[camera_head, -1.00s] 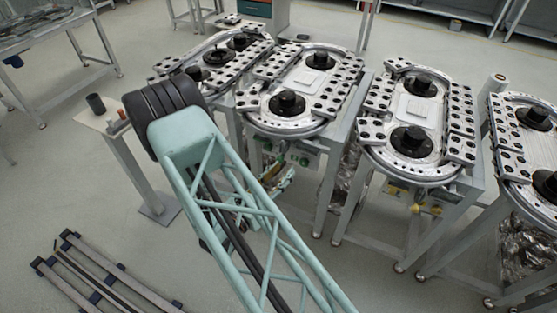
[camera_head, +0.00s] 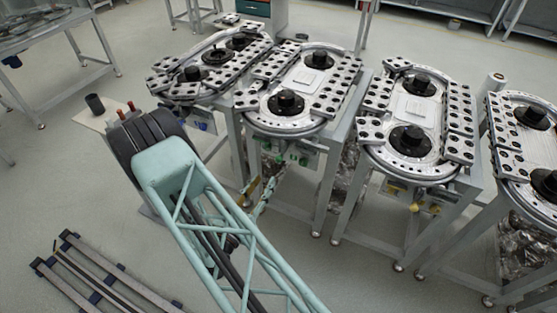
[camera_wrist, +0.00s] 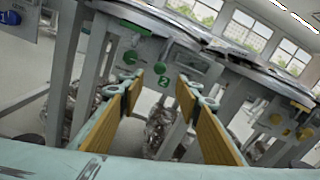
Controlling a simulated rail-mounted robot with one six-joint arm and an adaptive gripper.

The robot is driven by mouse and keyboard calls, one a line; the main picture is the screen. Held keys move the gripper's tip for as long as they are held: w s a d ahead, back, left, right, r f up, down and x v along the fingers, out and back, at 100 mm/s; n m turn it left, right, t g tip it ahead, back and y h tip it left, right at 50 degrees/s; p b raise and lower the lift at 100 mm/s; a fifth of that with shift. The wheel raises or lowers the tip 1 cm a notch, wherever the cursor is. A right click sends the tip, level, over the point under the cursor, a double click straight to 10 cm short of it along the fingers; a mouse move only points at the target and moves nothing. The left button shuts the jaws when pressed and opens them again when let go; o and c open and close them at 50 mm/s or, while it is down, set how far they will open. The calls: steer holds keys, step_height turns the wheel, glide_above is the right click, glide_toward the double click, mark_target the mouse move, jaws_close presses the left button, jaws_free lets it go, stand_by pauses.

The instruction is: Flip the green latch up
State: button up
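The latch lies above the left fingertip in the picture, apparently untouched. In the head view, my gripper (camera_head: 261,184) is below that panel.
The second track table (camera_head: 326,143) stands above my gripper, its legs close by. A blue round part (camera_wrist: 10,17) is at the left and yellow parts (camera_wrist: 304,133) at the right on neighbouring panels. Metal rails (camera_head: 100,275) lie on the floor.

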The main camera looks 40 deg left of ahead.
mark_target(277, 161)
steer(key=shift+x, duration=6.75)
steer(key=shift+c, duration=0.4)
jaws_close()
steer(key=shift+r, duration=0.1)
